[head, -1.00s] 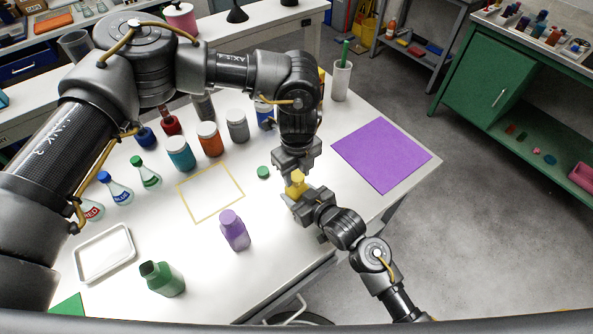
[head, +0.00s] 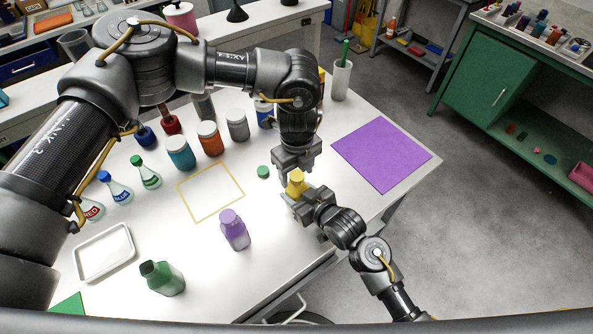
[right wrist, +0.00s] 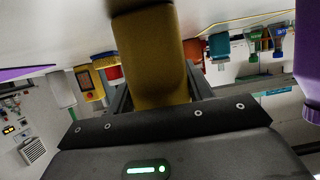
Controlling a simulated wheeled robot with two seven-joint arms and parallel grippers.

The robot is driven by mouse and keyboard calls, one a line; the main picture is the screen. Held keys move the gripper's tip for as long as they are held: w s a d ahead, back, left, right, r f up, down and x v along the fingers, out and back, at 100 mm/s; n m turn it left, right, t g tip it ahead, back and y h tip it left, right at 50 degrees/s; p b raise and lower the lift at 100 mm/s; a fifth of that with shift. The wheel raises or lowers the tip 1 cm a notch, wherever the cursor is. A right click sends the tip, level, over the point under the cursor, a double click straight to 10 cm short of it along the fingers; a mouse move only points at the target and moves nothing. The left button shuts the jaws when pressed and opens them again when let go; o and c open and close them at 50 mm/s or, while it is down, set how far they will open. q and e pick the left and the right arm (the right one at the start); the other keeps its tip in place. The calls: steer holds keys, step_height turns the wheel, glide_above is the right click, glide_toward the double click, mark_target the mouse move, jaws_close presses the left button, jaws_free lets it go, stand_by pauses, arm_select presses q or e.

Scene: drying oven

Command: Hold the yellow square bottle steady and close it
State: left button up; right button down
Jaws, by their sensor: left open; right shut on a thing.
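The yellow square bottle (head: 296,187) stands near the table's front right edge. My right gripper (head: 293,197) is shut around its body from the front. In the right wrist view the bottle (right wrist: 150,60) fills the space between my right fingers (right wrist: 155,90). My left gripper (head: 296,166) is open directly above the bottle's top, pointing down. Its fingers are close to the top, and I cannot tell whether they touch it. Whether a cap sits on the bottle's mouth is too small to tell.
A green cap (head: 263,172) lies just left of the grippers. A purple bottle (head: 235,232) and a green bottle (head: 163,279) stand toward the front. A purple mat (head: 382,155) lies bare at the right. Several jars and flasks stand at the back left.

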arm_select(q)
step_height(320, 180, up, 12)
stand_by(0.5)
arm_select(e)
steer(key=c, duration=0.5)
jaws_free()
arm_select(q)
steer(key=shift+f, duration=0.1)
steer(key=shift+f+b, duration=0.6)
arm_select(e)
steer(key=v, duration=1.1)
arm_select(q)
steer(key=shift+a, duration=0.1)
arm_select(e)
steer(key=shift+a, duration=0.15)
